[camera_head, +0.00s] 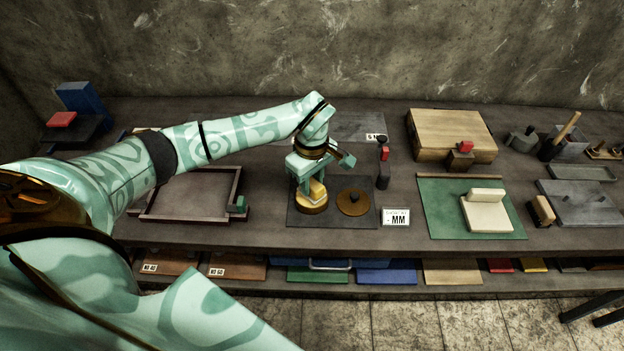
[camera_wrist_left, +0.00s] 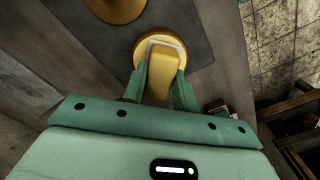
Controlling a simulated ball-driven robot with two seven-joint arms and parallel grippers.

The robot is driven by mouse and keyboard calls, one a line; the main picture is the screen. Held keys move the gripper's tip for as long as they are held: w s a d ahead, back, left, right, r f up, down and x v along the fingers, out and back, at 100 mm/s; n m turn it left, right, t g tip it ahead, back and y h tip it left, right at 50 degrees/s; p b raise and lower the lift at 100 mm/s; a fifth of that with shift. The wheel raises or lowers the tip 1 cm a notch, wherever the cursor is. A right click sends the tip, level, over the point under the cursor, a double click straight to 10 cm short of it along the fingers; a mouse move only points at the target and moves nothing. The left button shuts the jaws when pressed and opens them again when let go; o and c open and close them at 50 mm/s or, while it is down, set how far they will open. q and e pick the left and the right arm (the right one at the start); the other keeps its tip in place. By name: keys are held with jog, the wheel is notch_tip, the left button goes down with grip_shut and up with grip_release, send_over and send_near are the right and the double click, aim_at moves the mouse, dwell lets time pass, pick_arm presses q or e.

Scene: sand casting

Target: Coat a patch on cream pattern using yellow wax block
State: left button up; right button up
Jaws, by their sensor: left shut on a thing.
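My left gripper (camera_head: 309,189) is over a dark grey mat (camera_head: 335,218), left of the centre of the bench. It is shut on the yellow wax block (camera_wrist_left: 163,70), which also shows in the head view (camera_head: 317,191). The block is at a round tan dish (camera_wrist_left: 139,56), within its rim; I cannot tell if it touches the bottom. The cream pattern (camera_head: 487,213) is a flat block with a raised bar along its back, lying on a green mat (camera_head: 441,212) to the right. My right gripper is not in view.
A round brown lid (camera_head: 353,203) with a knob lies right of the dish. An empty shallow tray (camera_head: 190,217) is at the left.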

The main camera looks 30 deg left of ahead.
aim_at(312, 182)
pick_arm(q)
jog(key=shift+f+b, duration=0.3)
jog(key=shift+f, duration=0.15)
dwell(0.8)
jog(key=shift+f, duration=0.1)
dwell(1.1)
jog(key=shift+p, duration=0.3)
notch_tip(312, 182, up, 7)
jog(key=p, duration=0.6)
jog(key=shift+m, duration=0.3)
